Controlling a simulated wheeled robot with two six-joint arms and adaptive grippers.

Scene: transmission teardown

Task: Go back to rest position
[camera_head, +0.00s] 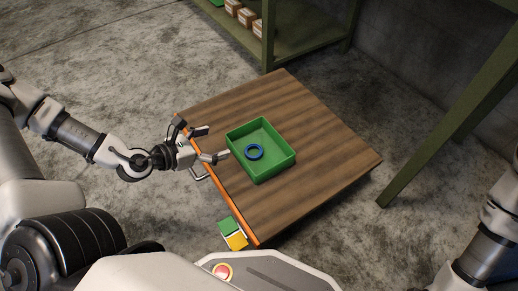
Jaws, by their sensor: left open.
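My left gripper (216,143) is open, with its fingers spread at the left edge of the wooden table, pointing right. One fingertip is close to the left wall of a green bin; I cannot tell whether they touch. Nothing shows between the fingers. My right arm shows only in part at the right edge, and its gripper is out of view.
The green bin (278,163) stands on the wooden table (325,150) with a blue ring (254,152) inside. Green and yellow blocks (233,233) are at the table's near corner. A green shelf (300,48) with boxes stands behind. The table's right side is clear.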

